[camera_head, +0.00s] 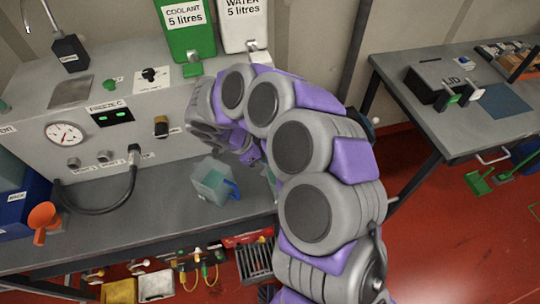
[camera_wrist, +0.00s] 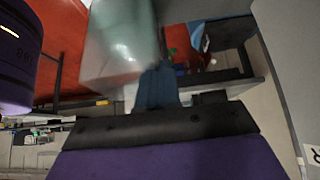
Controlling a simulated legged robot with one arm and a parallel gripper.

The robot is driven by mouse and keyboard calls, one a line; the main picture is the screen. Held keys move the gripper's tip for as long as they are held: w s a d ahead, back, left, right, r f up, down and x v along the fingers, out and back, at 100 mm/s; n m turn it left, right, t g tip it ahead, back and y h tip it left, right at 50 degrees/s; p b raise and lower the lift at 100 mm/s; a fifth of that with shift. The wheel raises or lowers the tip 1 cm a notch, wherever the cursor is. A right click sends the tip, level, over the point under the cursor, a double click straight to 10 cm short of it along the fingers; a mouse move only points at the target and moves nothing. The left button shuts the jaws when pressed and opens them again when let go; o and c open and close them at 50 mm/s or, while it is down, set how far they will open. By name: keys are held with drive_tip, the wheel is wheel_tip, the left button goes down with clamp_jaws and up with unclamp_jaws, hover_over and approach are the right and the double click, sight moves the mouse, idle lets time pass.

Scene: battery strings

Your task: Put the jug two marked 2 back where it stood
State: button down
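A translucent jug (camera_wrist: 120,45) with a blue handle (camera_wrist: 155,88) fills the top of the wrist view, close and blurred. The handle runs down behind the dark bar of my gripper (camera_wrist: 158,108), which looks shut on it. No number shows on this jug. In the head view my gripper (camera_head: 252,156) is mostly hidden behind my arm, over the bench. A pale translucent sliver (camera_head: 269,175) beside my arm may be the held jug. Another clear jug (camera_head: 211,180) with a blue handle stands on the bench left of it, its mark unreadable.
The grey bench (camera_head: 170,205) holds a panel with a gauge (camera_head: 65,134) and a black hose (camera_head: 110,200). A second table (camera_head: 440,125) stands right.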

drive_tip(key=c, duration=1.3)
unclamp_jaws()
drive_tip(key=a, duration=0.4)
drive_tip(key=shift+f, duration=0.25)
drive_tip(key=shift+c, duration=0.2)
drive_tip(key=shift+d+r, duration=0.2)
drive_tip(key=shift+d, duration=1.65)
drive_tip(key=shift+a+f+p+v, duration=0.75)
drive_tip(key=shift+a+p+v, duration=0.35)
drive_tip(key=shift+v, duration=5.7)
drive_tip(key=s+d+r+n+g+y, duration=0.1)
drive_tip(key=s+d+r+n, duration=0.25)
drive_tip(key=d, duration=0.45)
drive_tip(key=s+d+r+n+g+y, duration=0.1)
drive_tip(key=s+d+r+n+g, duration=0.1)
drive_tip(key=s+d+n, duration=0.4)
drive_tip(key=s+d+n+y, duration=0.2)
drive_tip(key=s+d, duration=0.2)
drive_tip(key=s, duration=0.5)
drive_tip(key=s+d+n+y, duration=0.2)
drive_tip(key=s+d, duration=0.3)
drive_tip(key=s, duration=0.4)
drive_tip(key=shift+d+r+n+g+y, duration=0.25)
drive_tip(key=shift+n+g+y, duration=0.15)
drive_tip(key=shift+n, duration=0.25)
